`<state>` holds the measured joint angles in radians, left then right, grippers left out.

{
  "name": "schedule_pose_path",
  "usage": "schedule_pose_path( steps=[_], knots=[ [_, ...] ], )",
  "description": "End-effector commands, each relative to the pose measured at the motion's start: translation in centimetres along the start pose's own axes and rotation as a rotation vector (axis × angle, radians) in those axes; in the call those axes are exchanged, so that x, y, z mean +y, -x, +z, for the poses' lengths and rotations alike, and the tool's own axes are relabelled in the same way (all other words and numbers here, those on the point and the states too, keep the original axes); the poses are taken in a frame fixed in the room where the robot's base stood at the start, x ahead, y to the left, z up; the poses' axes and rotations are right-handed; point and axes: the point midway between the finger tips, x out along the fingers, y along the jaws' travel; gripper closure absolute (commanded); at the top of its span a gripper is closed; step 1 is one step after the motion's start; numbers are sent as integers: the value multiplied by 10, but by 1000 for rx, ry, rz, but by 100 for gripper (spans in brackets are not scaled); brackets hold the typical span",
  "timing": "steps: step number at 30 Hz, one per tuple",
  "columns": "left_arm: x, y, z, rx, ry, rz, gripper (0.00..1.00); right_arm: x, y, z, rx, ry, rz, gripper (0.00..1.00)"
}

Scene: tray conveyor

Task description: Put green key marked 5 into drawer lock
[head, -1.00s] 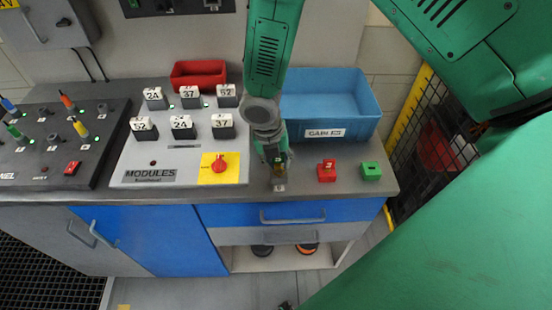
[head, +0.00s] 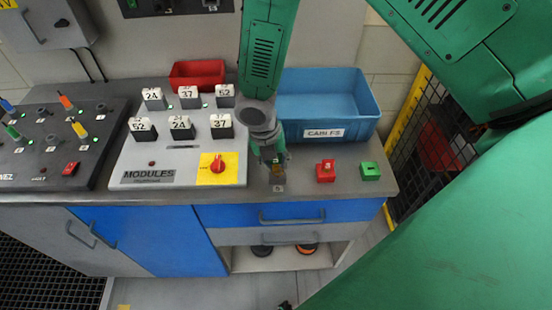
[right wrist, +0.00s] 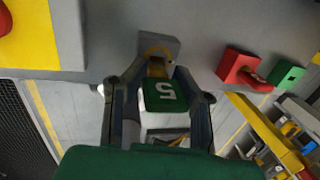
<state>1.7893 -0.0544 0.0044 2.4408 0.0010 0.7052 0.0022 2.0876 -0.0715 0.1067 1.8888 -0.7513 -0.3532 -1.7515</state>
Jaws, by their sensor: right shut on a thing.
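The green key marked 5 (right wrist: 165,94) is between the two fingers of my right gripper (right wrist: 163,108), which is shut on it. Its brass-coloured shaft (right wrist: 157,68) points at a grey block, the drawer lock (right wrist: 172,44), and reaches its edge; I cannot tell whether the tip is inside. In the head view my right gripper (head: 272,163) points down at the front of the counter, just above the lock (head: 278,188), and mostly hides the key. My left gripper is not in view.
A red block (head: 326,172) and a green block (head: 370,171) stand to the right on the counter. The blue CABLES bin (head: 360,105) is behind them. The MODULES panel (head: 200,150) with a red knob is close on the left.

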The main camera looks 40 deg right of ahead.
Motion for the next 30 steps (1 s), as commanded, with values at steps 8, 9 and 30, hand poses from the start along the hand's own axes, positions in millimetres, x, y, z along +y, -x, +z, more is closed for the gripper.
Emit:
schedule_pose_path(
  steps=[8,9,30],
  knots=[
    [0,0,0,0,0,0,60,4,1,-2,-2,1,-4,100],
    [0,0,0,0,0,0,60,4,1,-2,-2,1,-4,100],
    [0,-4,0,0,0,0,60,5,-8,-3,-2,1,-4,100]
  ],
)
